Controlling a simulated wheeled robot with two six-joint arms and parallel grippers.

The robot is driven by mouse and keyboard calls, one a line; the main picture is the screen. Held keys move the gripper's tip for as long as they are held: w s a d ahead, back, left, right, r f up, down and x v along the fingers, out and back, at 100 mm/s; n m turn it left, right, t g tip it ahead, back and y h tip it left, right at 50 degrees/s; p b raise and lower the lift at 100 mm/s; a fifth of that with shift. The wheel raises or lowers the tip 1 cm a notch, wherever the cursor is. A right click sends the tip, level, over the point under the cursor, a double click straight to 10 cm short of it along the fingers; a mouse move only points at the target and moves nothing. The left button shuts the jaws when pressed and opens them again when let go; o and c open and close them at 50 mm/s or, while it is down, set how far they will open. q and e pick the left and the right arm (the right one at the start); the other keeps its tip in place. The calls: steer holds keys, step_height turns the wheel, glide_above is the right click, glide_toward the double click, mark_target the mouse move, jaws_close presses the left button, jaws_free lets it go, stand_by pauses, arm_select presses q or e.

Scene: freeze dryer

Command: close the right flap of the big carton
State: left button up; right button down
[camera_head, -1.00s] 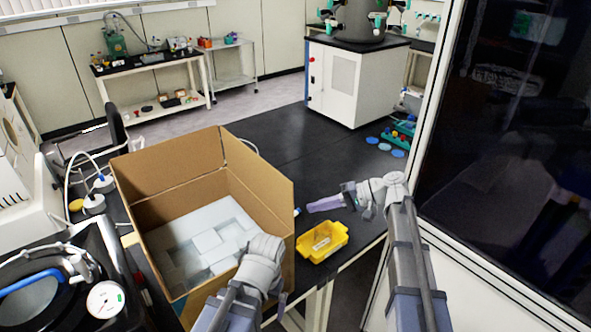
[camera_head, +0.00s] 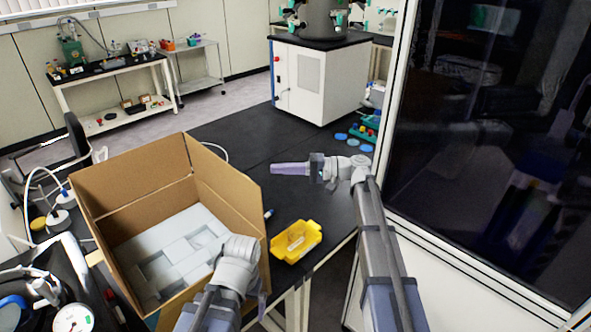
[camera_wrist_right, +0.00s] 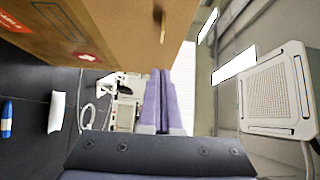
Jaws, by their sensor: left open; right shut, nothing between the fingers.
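The big carton (camera_head: 128,172) stands open on the black bench, with a white foam insert (camera_head: 175,250) inside. Its right flap (camera_head: 228,185) stands up along the right side. My right gripper (camera_head: 273,169) is shut and empty, just right of the flap's upper corner, pointing left. In the right wrist view its lavender fingers (camera_wrist_right: 165,100) are together, beside the carton's brown cardboard (camera_wrist_right: 130,30). No clear contact shows. My left gripper (camera_head: 263,303) is low at the carton's near right corner, mostly hidden behind its own wrist.
A yellow tray (camera_head: 296,241) sits right of the carton near the bench edge. A blue-capped item (camera_head: 268,213) lies between them. A dark glass panel in a white frame (camera_head: 398,90) rises on the right. The bench behind the carton is mostly clear.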

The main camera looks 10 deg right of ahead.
steer(key=s+a, duration=0.2)
steer(key=a, duration=0.4)
stand_by(0.3)
